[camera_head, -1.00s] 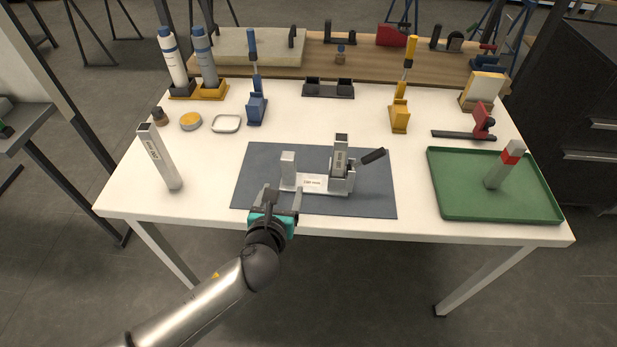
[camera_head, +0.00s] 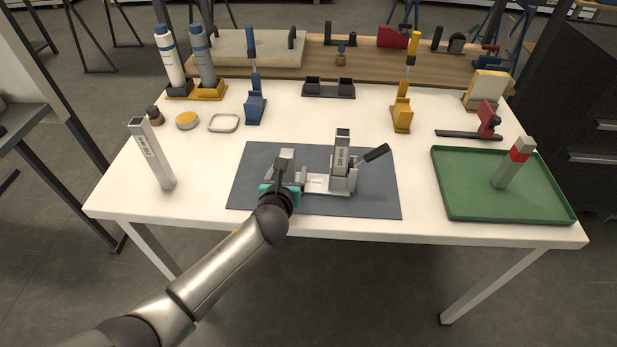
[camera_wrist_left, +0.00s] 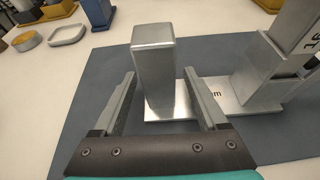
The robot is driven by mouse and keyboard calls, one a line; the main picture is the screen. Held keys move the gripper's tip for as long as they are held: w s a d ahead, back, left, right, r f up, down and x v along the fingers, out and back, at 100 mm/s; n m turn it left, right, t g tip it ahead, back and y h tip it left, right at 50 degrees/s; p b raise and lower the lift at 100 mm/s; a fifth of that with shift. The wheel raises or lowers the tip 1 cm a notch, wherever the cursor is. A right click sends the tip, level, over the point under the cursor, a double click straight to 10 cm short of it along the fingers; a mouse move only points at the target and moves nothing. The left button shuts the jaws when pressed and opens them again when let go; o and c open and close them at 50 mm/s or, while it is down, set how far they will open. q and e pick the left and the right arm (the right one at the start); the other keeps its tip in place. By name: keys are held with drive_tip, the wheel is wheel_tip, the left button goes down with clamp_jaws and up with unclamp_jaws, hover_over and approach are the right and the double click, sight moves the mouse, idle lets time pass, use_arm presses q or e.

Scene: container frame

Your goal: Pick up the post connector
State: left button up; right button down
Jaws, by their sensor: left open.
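A short silver upright block (camera_head: 287,156), which may be the post connector, stands at the left end of a metal fixture (camera_head: 318,184). It shows large in the left wrist view (camera_wrist_left: 154,70). My left gripper (camera_head: 286,176) is open at this block. In the wrist view its fingers (camera_wrist_left: 158,92) flank the block left and right, with visible gaps; I cannot tell how deep the block sits between them. A labelled post (camera_head: 342,152) stands at the fixture's right end, beside a black-handled lever (camera_head: 375,153). My gripper hides part of the fixture's left end.
The fixture sits on a dark mat (camera_head: 380,195). A tall silver post (camera_head: 152,155) stands at left. A green tray (camera_head: 465,208) at right holds a red-banded post (camera_head: 514,162). Blue (camera_head: 255,105) and yellow (camera_head: 402,115) tools stand behind. The table between is clear.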

use_arm(q)
clamp_jaws()
idle(0.6)
idle(0.8)
drive_tip(key=shift+w+r, duration=0.1)
drive_tip(key=shift+r, duration=0.05)
